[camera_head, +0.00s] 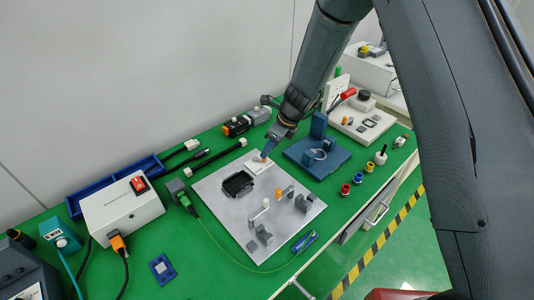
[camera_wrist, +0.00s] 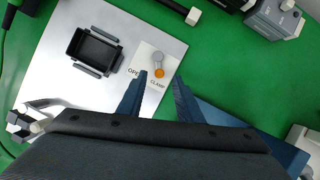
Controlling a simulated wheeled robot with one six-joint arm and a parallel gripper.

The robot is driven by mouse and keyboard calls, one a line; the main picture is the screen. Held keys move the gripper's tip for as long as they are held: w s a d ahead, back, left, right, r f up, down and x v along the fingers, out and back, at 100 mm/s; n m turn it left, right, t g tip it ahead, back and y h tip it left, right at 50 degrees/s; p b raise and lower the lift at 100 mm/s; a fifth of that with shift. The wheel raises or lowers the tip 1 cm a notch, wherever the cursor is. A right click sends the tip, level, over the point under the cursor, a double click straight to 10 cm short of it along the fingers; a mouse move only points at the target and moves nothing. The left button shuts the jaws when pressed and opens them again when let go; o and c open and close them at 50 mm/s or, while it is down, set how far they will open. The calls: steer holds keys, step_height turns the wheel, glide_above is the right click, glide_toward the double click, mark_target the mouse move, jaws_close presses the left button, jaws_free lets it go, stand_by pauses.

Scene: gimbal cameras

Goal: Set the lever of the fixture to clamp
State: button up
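The fixture is a light grey plate (camera_head: 225,205) with a black rectangular holder (camera_wrist: 92,49) on it. A white card at its corner (camera_head: 254,168) bears the words OPEN and CLAMP. In the wrist view, a small grey lever (camera_wrist: 158,60) with an orange knob (camera_wrist: 159,73) sits on that card. The knob lies just above the word CLAMP, with OPEN to its left. My gripper (camera_wrist: 161,78) is open, its two blue fingers apart on either side of the knob's line. In the head view my gripper (camera_head: 265,155) hangs over the card and hides the lever. Contact cannot be told.
Several small posts, one with an orange top (camera_head: 278,194), stand on the plate. A blue fixture (camera_head: 318,158) stands close to the right of my gripper. A white box with a red switch (camera_head: 122,212) is at left. A green cable (camera_head: 232,256) crosses the front.

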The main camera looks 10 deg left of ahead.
steer(key=v, duration=0.4)
steer(key=shift+b, duration=0.3)
steer(key=s+d+r+n+h+b, duration=0.2)
steer(key=s+d+r+n, duration=0.2)
steer(key=s+d+n, duration=0.7)
steer(key=s+d+r+n+h+b, duration=0.2)
steer(key=s+d+r+n, duration=0.2)
steer(key=s+d+n, duration=0.7)
steer(key=d, duration=0.3)
steer(key=shift+s+d, duration=0.3)
steer(key=shift+d, duration=0.05)
